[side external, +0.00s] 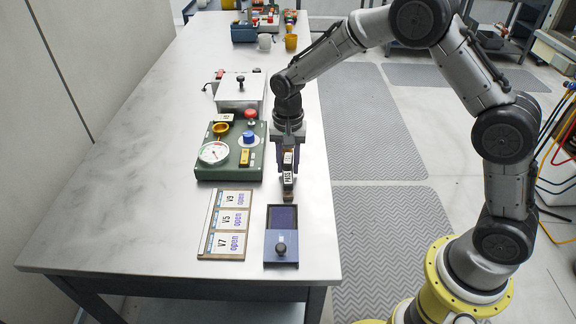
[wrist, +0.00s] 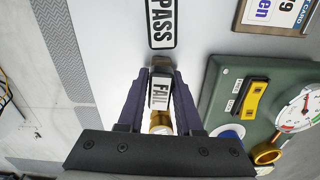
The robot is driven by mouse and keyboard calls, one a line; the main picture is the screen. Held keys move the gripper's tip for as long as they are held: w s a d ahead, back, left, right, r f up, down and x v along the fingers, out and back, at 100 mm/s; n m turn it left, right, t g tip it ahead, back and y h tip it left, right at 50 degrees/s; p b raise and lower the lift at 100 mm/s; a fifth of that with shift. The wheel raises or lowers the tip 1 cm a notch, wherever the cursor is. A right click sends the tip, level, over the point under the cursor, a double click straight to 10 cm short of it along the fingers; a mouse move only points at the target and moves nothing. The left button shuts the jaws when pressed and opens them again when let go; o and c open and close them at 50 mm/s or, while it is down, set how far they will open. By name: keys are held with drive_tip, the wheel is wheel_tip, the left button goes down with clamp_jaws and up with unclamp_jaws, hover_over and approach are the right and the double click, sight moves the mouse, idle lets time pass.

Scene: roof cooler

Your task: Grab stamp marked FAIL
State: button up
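The stamp marked FAIL (wrist: 159,93) stands upright between the two purple fingers of my gripper (wrist: 161,85) in the wrist view, its brass-coloured top toward the wrist. The fingers flank it on both sides and look spread, with narrow gaps; I cannot see clear contact. In the side external view my gripper (side external: 288,158) points down near the table's right edge, with the FAIL stamp mostly hidden between the fingers.
A green panel (side external: 208,168) with a gauge, knobs and a yellow switch sits close left of my gripper. A blue ink pad box (side external: 282,249) and a board of V9, V5, V7 cards (side external: 206,246) lie in front. A metal box (side external: 232,96) stands behind. The table's left side is clear.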

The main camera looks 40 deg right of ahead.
clamp_jaws()
drive_tip(key=shift+r, duration=0.1)
